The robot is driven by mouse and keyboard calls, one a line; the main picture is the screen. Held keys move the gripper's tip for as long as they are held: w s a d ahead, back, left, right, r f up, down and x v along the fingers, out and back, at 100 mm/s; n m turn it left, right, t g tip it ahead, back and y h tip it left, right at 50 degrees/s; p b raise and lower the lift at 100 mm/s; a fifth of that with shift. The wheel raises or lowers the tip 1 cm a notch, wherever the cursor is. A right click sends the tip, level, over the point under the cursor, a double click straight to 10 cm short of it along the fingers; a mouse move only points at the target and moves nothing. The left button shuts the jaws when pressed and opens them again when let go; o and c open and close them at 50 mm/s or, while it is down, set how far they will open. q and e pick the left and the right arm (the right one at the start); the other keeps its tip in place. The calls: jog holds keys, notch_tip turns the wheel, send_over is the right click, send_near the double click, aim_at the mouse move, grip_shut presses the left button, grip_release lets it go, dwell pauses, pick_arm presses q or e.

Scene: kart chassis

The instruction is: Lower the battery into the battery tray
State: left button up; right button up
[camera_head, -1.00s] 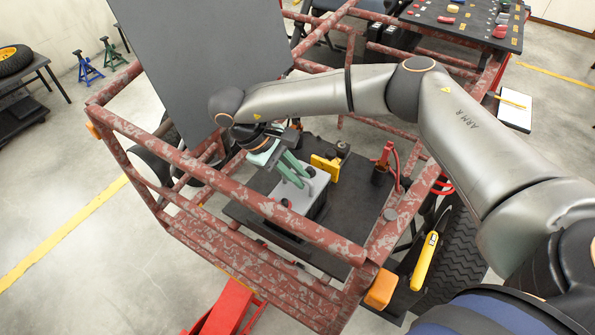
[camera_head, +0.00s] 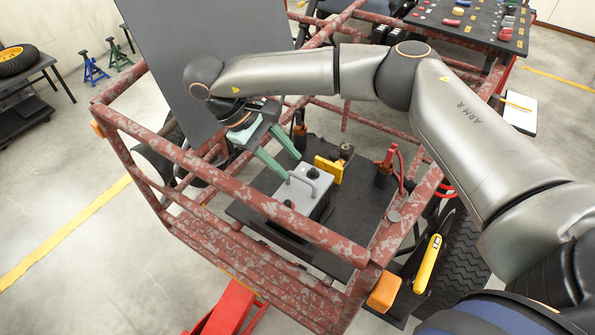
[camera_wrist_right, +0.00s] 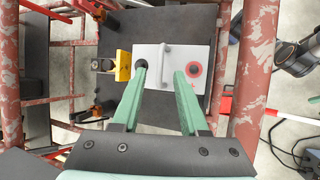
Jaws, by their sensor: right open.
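The battery (camera_head: 318,184) is a pale grey box with a black lower part, a handle and dark round terminals. It stands upright on the black tray plate (camera_head: 352,225) inside the red frame; the frame rail hides part of its base. The wrist view shows its top (camera_wrist_right: 183,57) from above, one terminal ringed in red, and the plate (camera_wrist_right: 180,20) around it. My right gripper (camera_head: 290,168) has green fingers, open and empty, above and apart from the battery. In the wrist view its fingertips (camera_wrist_right: 161,70) lie over the battery's top, with the handle between them. My left gripper is not in view.
A yellow bracket (camera_head: 328,168) stands beside the battery. A post with a red cable (camera_head: 388,163) rises at the plate's right. Worn red frame rails (camera_head: 240,190) surround the plate, and a grey panel (camera_head: 205,65) stands behind.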

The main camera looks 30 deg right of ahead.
jog(key=v, duration=0.6)
jog(key=shift+p, duration=0.3)
jog(key=shift+f, duration=0.1)
